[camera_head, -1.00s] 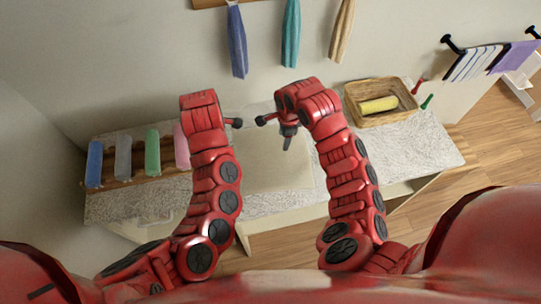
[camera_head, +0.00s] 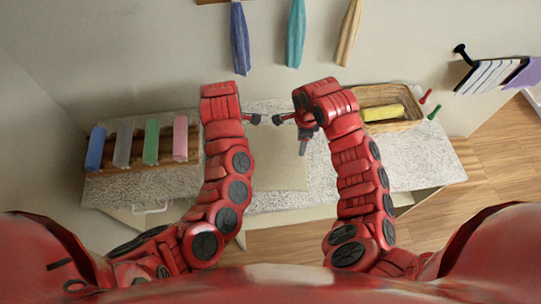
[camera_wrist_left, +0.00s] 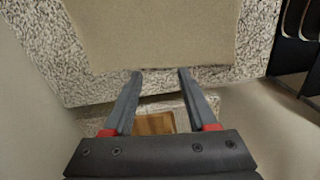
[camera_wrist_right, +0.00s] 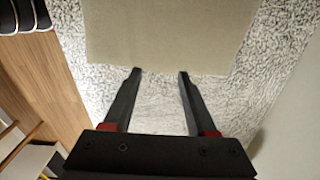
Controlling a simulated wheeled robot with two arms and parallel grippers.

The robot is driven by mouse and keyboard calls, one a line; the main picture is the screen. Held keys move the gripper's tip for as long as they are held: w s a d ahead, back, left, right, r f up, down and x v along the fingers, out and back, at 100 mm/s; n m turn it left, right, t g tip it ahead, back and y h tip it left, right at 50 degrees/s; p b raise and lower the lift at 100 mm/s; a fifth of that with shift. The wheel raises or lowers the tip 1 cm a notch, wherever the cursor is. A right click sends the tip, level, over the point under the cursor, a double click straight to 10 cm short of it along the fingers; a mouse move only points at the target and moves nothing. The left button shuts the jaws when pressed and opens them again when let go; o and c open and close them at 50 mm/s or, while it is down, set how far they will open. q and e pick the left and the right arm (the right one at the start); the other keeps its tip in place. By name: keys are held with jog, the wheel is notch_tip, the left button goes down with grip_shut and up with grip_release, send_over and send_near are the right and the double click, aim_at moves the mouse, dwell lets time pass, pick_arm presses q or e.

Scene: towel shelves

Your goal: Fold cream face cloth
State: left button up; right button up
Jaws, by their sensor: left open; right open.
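The cream face cloth (camera_head: 278,165) lies flat and spread out on the speckled counter, between my two arms in the head view. In the left wrist view the cloth (camera_wrist_left: 160,35) fills the top middle, with its edge just beyond the fingertips. My left gripper (camera_wrist_left: 160,73) is open and empty. In the right wrist view the cloth (camera_wrist_right: 165,35) also lies ahead of the fingertips. My right gripper (camera_wrist_right: 160,73) is open, with nothing between its fingers. In the head view my arms hide parts of the cloth's sides.
A rack with blue (camera_head: 95,148), grey, green and pink rolled towels stands on the counter (camera_head: 420,160) at left. A wicker basket (camera_head: 408,123) with a yellow roll (camera_head: 380,113) is at right. Towels hang on the wall (camera_head: 295,35). A striped towel (camera_head: 487,76) hangs at far right.

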aim_at(299, 157)
pick_arm(q)
jog(key=shift+f, duration=3)
pick_arm(e)
jog(key=shift+f, duration=2.95)
pick_arm(q)
jog(key=shift+f, duration=0.2)
pick_arm(e)
jog(key=shift+f, duration=0.25)
pick_arm(q)
grip_shut()
pick_arm(e)
grip_shut()
pick_arm(q)
jog(key=shift+r, duration=0.1)
pick_arm(e)
jog(key=shift+r, duration=0.1)
